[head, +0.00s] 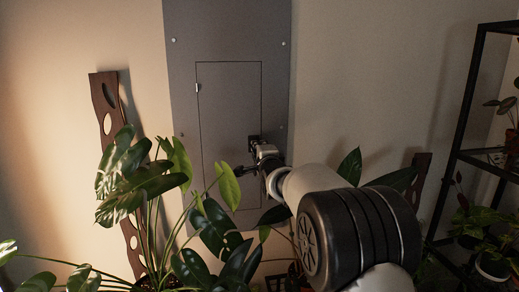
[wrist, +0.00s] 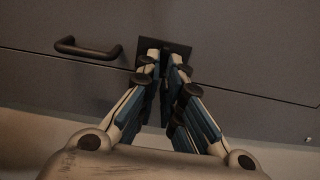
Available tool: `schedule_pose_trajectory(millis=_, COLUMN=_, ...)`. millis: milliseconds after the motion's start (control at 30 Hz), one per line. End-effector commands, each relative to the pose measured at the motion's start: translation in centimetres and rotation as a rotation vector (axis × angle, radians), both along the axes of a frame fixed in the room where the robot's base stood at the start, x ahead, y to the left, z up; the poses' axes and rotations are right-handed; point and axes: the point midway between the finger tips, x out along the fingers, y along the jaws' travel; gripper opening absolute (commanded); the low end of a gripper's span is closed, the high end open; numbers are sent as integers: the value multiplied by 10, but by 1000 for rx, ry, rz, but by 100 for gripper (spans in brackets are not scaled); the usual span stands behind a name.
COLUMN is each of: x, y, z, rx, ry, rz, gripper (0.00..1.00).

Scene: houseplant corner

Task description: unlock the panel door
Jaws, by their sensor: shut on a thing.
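The grey panel door (head: 228,110) is flush in a tall grey panel (head: 182,75) on the wall and looks closed. In the wrist view, a dark lock plate (wrist: 182,49) sits at the door's edge seam, and a dark bar handle (wrist: 88,47) is to its left. My gripper (wrist: 164,75) reaches to the lock plate, its fingers drawn together on the lock. The part between the fingertips is mostly hidden by them. In the head view my gripper (head: 258,150) is at the door's right edge, partly hidden by my arm.
Leafy potted plants (head: 140,180) rise in front of the panel's lower left. More leaves (head: 225,235) stand below my gripper, close to the arm. A black shelf rack (head: 470,110) with plants is at the right. The wall between panel and rack is mostly clear.

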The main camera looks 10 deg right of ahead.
Motion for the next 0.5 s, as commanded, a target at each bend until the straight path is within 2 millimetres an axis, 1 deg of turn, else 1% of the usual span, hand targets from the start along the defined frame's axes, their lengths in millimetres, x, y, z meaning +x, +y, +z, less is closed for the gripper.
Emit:
schedule_pose_trajectory(millis=200, x=0, y=0, z=1, rx=2, ry=-1, rz=0, gripper=0)
schedule_pose_trajectory(millis=233, x=0, y=0, z=1, rx=2, ry=-1, rz=0, gripper=9)
schedule_pose_trajectory(millis=500, x=0, y=0, z=0, rx=1, ry=-1, rz=0, gripper=27)
